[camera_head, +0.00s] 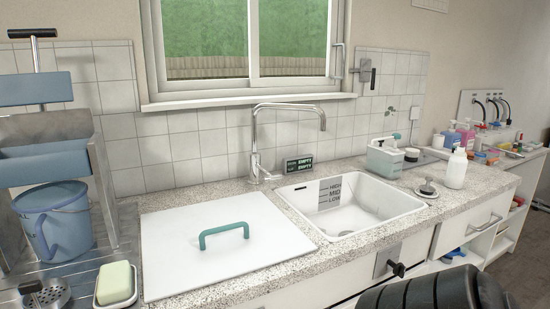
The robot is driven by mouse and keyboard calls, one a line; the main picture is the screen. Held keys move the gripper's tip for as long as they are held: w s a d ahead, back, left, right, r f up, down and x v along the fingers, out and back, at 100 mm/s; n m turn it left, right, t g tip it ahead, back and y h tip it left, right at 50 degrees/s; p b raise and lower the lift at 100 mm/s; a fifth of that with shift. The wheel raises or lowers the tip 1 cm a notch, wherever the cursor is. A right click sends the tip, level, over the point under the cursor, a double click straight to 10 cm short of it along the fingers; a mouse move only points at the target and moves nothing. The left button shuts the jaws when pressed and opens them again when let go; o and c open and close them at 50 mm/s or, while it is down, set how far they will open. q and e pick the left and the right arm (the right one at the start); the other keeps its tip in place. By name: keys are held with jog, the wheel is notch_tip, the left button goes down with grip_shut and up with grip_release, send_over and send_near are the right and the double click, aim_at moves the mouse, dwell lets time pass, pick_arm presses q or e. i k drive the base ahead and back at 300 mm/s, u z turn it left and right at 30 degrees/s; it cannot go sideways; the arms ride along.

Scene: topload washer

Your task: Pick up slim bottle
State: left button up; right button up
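A white slim bottle (456,170) with a narrow top stands upright on the counter, right of the sink. It stands apart from the sink's edge and nothing touches it. I cannot tell for certain which bottle the task names. Neither of my grippers shows in the head view. A dark rounded part at the bottom right shows no fingertips.
The white sink (400,204) has a faucet (257,150) behind it. A white caddy (384,158) and a round metal stopper (428,189) are near the bottle. A white lid (170,240) with a green handle (224,231) covers the left counter. A blue bucket (62,222) stands far left.

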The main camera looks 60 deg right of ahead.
aim_at(457, 165)
jog(key=z, duration=3.1)
